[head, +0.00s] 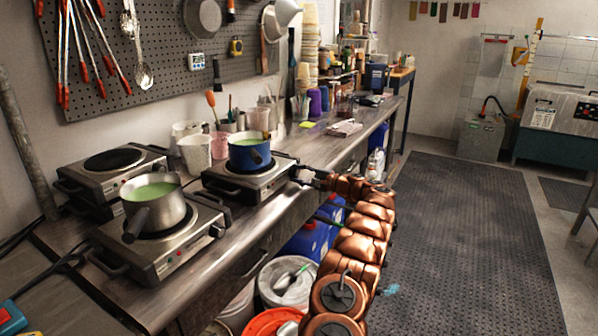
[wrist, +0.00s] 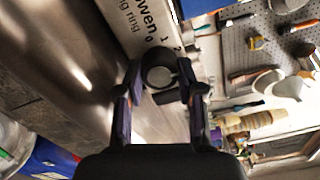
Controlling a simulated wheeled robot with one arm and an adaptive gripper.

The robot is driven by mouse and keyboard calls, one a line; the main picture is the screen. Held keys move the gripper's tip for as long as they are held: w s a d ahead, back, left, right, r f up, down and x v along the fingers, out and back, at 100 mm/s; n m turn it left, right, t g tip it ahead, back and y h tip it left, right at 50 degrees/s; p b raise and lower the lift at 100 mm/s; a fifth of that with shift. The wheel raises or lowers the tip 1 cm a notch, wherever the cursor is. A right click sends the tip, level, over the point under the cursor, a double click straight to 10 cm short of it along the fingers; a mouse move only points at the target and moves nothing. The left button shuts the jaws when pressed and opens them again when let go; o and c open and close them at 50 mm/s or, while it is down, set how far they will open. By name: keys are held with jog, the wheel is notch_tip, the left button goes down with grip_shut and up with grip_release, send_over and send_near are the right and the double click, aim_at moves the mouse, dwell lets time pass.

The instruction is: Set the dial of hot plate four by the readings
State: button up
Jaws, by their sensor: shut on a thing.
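The hot plate (head: 222,181) with a blue pot (head: 250,153) of green liquid stands on the bench. My gripper (head: 312,178) is at its right front end. In the wrist view my gripper (wrist: 160,84) is shut on a round black dial (wrist: 160,70), one finger on each side. Behind it is the hot plate's pale front panel (wrist: 135,22), with partly visible lettering and small numbers. The dial is too small and covered to make out in the head view. I cannot read its setting or any plate number.
A hot plate (head: 165,258) with a steel pot (head: 153,206) stands left, stacked hot plates (head: 80,178) behind it. Cups (head: 195,152) stand near the wall. Buckets (head: 288,283) and blue jugs (head: 310,240) are below the bench edge, close to my arm.

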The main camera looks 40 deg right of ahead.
jog(key=shift+m+p, duration=0.3)
jog(key=shift+m, duration=0.6)
jog(key=o, duration=1.1)
jog(key=shift+o, duration=0.2)
jog(key=shift+s, duration=0.1)
jog(key=v, duration=0.7)
jog(key=shift+s, duration=0.4)
jog(key=shift+d, duration=0.15)
